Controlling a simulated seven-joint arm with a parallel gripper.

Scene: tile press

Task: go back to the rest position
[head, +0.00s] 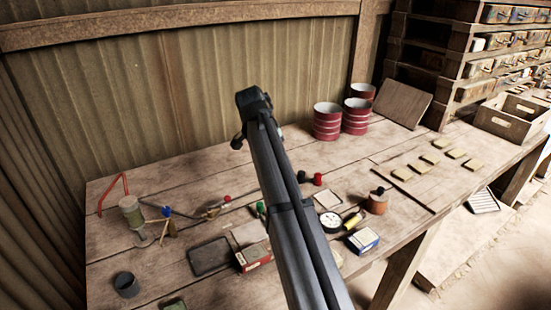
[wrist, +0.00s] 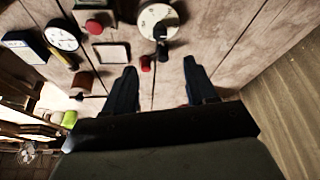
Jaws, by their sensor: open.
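My gripper (head: 239,138) is at the far end of my raised arm, above the back middle of the table in the head view. In the wrist view my gripper (wrist: 162,78) shows two dark fingers spread apart. The gap between them is empty, with bare planks below. A small red cylinder (wrist: 145,63) and a round pale disc (wrist: 158,19) with a dark part on it lie beyond the fingertips. In the head view the fingers are small and partly hidden by my arm.
The wooden table (head: 140,185) carries red tins (head: 327,122), several tan tiles (head: 421,164), a white dial (head: 331,223), a blue-white box (head: 362,240), a brown pot (head: 377,203) and a dark slab (head: 210,257). A corrugated wall (head: 190,95) stands behind. A crate (head: 508,115) is at right.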

